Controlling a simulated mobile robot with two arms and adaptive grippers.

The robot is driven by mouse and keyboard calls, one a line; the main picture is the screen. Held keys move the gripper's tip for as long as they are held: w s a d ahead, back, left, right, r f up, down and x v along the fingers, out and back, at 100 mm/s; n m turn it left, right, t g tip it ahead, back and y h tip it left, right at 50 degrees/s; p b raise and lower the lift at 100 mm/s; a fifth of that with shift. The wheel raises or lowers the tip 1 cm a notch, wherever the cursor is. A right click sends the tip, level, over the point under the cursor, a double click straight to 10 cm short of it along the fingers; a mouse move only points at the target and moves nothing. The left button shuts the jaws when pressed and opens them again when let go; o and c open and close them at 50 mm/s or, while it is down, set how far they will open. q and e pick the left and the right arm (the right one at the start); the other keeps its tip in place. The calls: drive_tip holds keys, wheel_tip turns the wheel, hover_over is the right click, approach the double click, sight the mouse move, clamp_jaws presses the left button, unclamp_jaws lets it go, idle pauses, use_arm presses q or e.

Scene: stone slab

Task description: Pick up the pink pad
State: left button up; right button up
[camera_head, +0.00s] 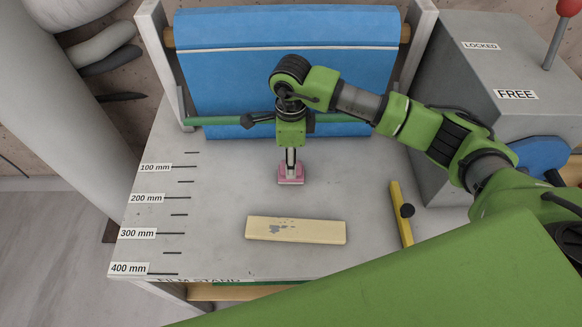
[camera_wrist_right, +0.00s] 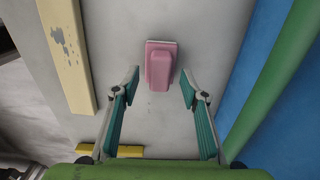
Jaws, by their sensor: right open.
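The pink pad (camera_head: 291,180) lies on the grey stone slab (camera_head: 190,255), toward its middle, in the head view. It has a wider base and a raised narrower block on top, as the right wrist view shows (camera_wrist_right: 159,67). My right gripper (camera_head: 291,160) points down over the pad and hides part of it in the head view. In the right wrist view its two fingers (camera_wrist_right: 160,82) are apart, with the pad lying between and just beyond the tips. Nothing is held. My left gripper is not in view.
A cream bar (camera_head: 320,231) with worn patches lies in front of the pad. A yellow strip with a black knob (camera_head: 396,200) lies to the right. A blue film roll (camera_head: 230,70) and green bar (camera_head: 215,121) stand behind. A grey box (camera_head: 480,60) stands at the right.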

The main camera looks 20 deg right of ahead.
drive_tip(key=shift+f, duration=1.35)
clamp_jaws()
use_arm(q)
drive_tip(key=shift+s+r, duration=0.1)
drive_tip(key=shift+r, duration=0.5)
use_arm(e)
drive_tip(key=shift+r, duration=0.1)
